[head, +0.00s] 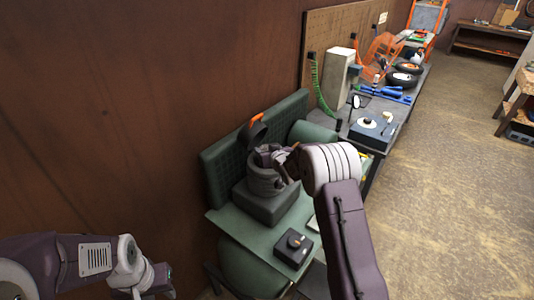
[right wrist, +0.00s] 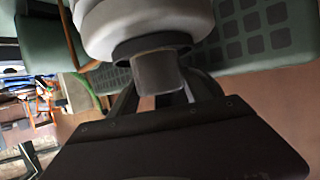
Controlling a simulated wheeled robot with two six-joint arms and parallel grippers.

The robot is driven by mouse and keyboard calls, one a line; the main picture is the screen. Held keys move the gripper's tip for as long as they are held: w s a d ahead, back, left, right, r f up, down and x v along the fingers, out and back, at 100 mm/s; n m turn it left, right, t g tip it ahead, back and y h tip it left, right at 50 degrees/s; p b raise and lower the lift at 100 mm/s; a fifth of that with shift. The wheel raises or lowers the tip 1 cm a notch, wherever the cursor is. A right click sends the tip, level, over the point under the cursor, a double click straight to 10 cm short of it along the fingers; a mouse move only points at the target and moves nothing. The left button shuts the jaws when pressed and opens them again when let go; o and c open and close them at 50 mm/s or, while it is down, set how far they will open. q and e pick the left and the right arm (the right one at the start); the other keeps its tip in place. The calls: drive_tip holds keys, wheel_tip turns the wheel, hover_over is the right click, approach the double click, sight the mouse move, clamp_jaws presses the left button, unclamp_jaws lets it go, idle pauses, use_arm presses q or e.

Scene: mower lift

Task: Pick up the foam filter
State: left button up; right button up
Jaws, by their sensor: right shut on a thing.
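A dark grey round housing (head: 264,186) stands on a dark box on the green bench. Its lid (head: 252,133) with an orange latch is tipped up at the back. My right gripper (head: 284,158) is at the mouth of the housing, partly hidden by my wrist. In the right wrist view, its fingers (right wrist: 160,92) are shut on a grey stub (right wrist: 160,73) below a pale rounded body, which looks like the foam filter. In the head view the filter is hard to make out from the gripper and housing. My left gripper (head: 160,282) is low at the left, apart from the bench; its jaws are unclear.
A green perforated panel (head: 222,160) stands behind. Further right, a grey bench carries tools and wheels. The floor at right is clear.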

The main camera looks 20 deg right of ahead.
sight(267, 149)
wheel_tip(267, 149, up, 3)
drive_tip(key=shift+r+b, duration=0.2)
drive_tip(key=shift+b, duration=0.45)
drive_tip(key=s+d+b, duration=0.1)
drive_tip(key=s+b, duration=0.3)
drive_tip(key=s, duration=1.3)
drive_tip(key=shift+d, duration=0.15)
drive_tip(key=shift+s, duration=0.5)
